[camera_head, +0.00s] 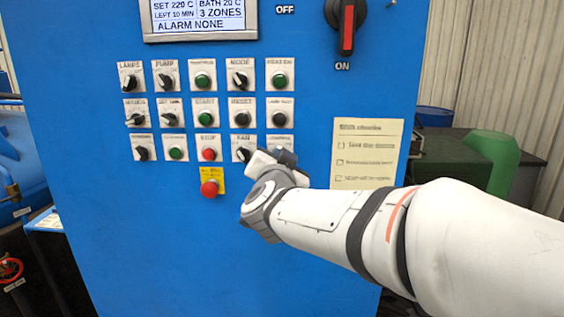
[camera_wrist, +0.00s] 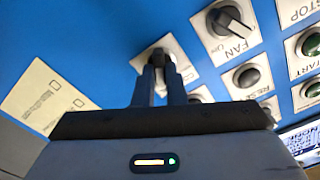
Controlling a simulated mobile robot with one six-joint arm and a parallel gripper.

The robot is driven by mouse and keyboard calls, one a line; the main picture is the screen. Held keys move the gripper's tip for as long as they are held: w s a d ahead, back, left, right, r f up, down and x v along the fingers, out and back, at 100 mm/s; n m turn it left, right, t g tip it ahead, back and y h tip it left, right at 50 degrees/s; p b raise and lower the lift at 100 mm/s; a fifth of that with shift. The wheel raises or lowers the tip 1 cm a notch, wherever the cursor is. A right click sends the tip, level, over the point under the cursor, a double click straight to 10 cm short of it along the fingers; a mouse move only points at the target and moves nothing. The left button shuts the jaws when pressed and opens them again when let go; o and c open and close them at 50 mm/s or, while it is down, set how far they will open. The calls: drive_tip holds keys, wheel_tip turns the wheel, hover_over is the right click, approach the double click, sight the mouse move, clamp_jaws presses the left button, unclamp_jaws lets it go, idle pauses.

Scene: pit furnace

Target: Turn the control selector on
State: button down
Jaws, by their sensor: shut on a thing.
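The control selector is a black knob (camera_wrist: 160,57) on a white label plate; in the wrist view its label is partly covered. In the head view its plate (camera_head: 280,139) is at the right end of the bottom button row, with the knob hidden by my gripper (camera_head: 283,156). In the wrist view my gripper (camera_wrist: 160,68) has its two dark fingers shut on the knob, one on each side. The selector's exact pointing direction is hidden by the fingers.
The FAN selector (camera_head: 243,155) sits close to the left of my gripper. A red stop button on a yellow plate (camera_head: 210,188) is lower left. A paper notice (camera_head: 366,152) is to the right. The main OFF/ON switch (camera_head: 347,25) is above.

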idle(0.3)
drive_tip(key=c, duration=1.5)
unclamp_jaws()
drive_tip(key=s, duration=0.7)
drive_tip(key=shift+s+a, duration=0.1)
drive_tip(key=shift+s, duration=0.3)
